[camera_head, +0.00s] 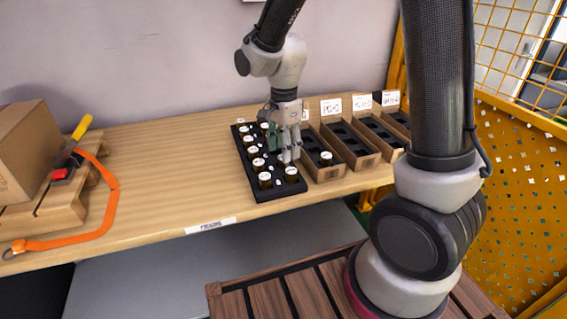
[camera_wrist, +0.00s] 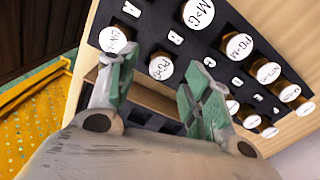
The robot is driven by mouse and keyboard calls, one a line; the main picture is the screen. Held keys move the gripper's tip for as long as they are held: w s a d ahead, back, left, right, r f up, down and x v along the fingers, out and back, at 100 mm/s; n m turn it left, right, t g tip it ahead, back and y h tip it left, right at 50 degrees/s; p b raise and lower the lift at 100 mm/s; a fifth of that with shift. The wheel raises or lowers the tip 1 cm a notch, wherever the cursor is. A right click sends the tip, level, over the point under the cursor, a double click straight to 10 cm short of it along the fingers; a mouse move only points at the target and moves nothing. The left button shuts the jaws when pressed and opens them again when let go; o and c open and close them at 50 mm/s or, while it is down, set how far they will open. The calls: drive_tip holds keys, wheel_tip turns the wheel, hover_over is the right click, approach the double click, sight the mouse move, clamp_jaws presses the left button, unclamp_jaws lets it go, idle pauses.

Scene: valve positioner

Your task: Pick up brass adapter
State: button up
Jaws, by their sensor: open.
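Several brass adapters with white labelled caps stand upright in a black tray (camera_head: 273,195) on the bench. One adapter (camera_head: 291,174) is at the tray's near right corner, with another (camera_head: 265,180) to its left. My gripper (camera_head: 288,152) is open over the tray's right side, fingers pointing down. In the wrist view, an adapter with a cap that seems to read "PG-G" (camera_wrist: 160,67) shows between the spread green fingertips (camera_wrist: 160,73). I cannot tell whether they touch it. An "M>G" adapter (camera_wrist: 198,13) and a "UN" adapter (camera_wrist: 113,39) are nearby.
Labelled cardboard bins (camera_head: 347,150) stand right of the tray; the nearest bin (camera_head: 325,173) holds one adapter (camera_head: 326,158). A cardboard box (camera_head: 22,150), a pallet (camera_head: 60,203) and an orange strap (camera_head: 112,190) are at left. The bench between is clear.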

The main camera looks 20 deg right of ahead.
wheel_tip(320, 180, down, 4)
drive_tip(key=shift+w+r, duration=0.1)
drive_tip(key=shift+r, duration=0.05)
drive_tip(key=shift+c, duration=0.2)
clamp_jaws()
